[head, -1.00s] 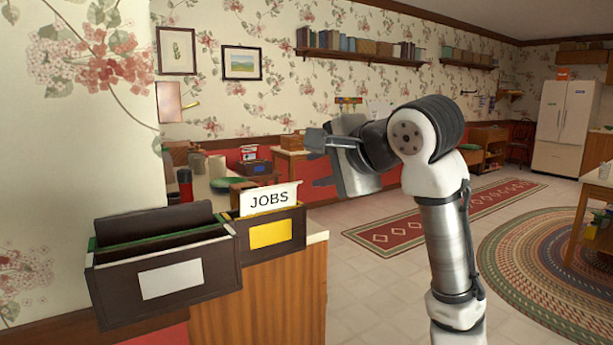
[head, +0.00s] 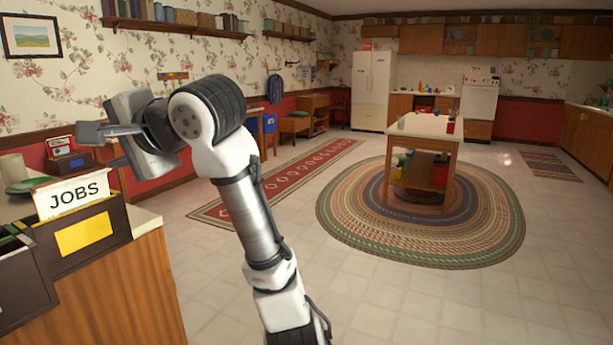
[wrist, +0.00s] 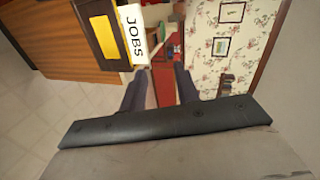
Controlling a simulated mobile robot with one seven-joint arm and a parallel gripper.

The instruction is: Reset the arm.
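My gripper (head: 98,148) is on the left in the head view, at the end of my bent, raised arm. It points left, above and beside the brown box with the JOBS card. In the wrist view, the two dark fingers of my gripper (wrist: 161,80) stand apart with nothing between them but background. My gripper is open and empty.
A brown box (head: 118,222) with a yellow label and a JOBS card (head: 75,194) stands on a wooden cabinet (head: 125,295) at lower left. A table (head: 425,126) stands on a round braided rug (head: 345,215). The tiled floor in front is clear.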

